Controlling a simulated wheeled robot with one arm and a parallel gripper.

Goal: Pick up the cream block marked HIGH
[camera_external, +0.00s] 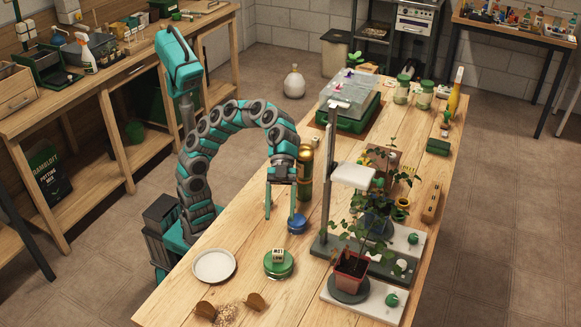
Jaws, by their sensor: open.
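A small cream block (278,254) with dark lettering sits on a round green lidded tin (279,267) near the front of the table; the lettering is too small to read surely. Another small pale block (316,138) lies farther back, behind the brass cylinder; no marking on it can be read. My gripper (280,212) points down, open, with nothing seen between its fingers. It is above and behind the tin in the picture, apart from the lettered block. Its right finger is close beside a small blue round container (297,225); I cannot tell whether they touch.
A white plate (214,265) lies left of the tin. A brass cylinder (305,165) stands behind my gripper. Broken pot pieces (257,301) lie in front.

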